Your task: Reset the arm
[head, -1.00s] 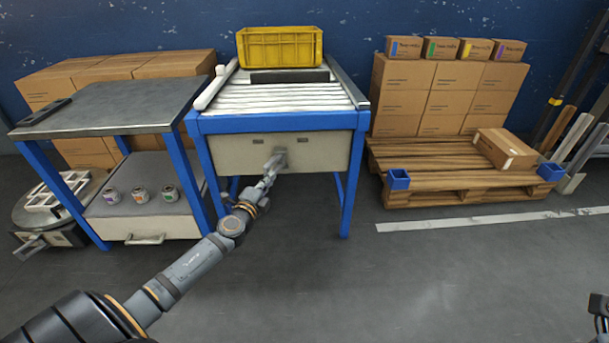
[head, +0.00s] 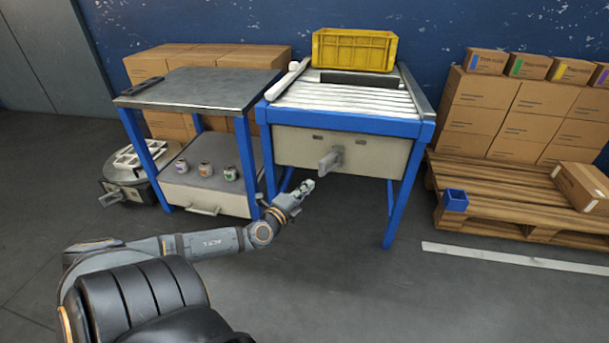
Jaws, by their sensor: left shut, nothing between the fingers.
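My left gripper (head: 303,188) is shut and empty. It is in front of the blue-framed roller table (head: 350,124), below and to the left of the grey handle (head: 331,161) on the table's beige front panel, and apart from it. My left arm comes in from the bottom left, bent, with the forearm low over the floor. My right gripper does not show.
A yellow crate (head: 354,50) stands on the roller table. A grey-topped workbench (head: 199,90) with several small cans (head: 204,169) on its lower shelf is at the left. A wooden pallet (head: 493,195) with cartons is at the right. The floor (head: 330,290) in front is clear.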

